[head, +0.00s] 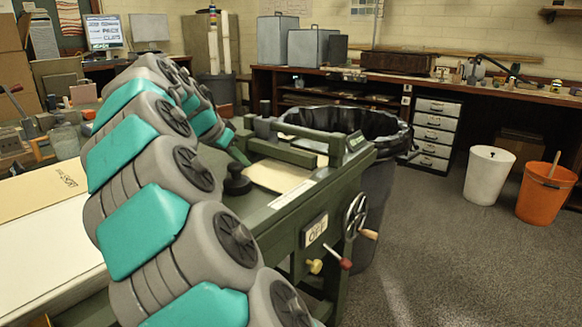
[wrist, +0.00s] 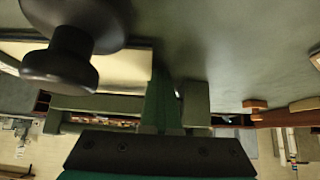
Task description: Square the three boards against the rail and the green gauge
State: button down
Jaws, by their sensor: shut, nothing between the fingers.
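I cannot make out three separate boards. A green bar (head: 284,152) crosses above the board's far part; I cannot tell whether it is the rail or the green gauge. My gripper (wrist: 166,85) is shut and empty, close to the knob and board edge in the wrist view.
A pale stack (head: 45,245) lies at left. A white bin (head: 488,175) and orange bucket (head: 544,192) stand right. The floor between is clear.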

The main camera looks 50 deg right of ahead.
jog(key=shift+w+r+p, duration=0.25)
jog(key=shift+r+p, duration=0.55)
jog(key=shift+r, duration=0.45)
jog(key=shift+w+r+p, duration=0.2)
jog(key=shift+r+p, duration=0.6)
jog(key=shift+r, duration=0.45)
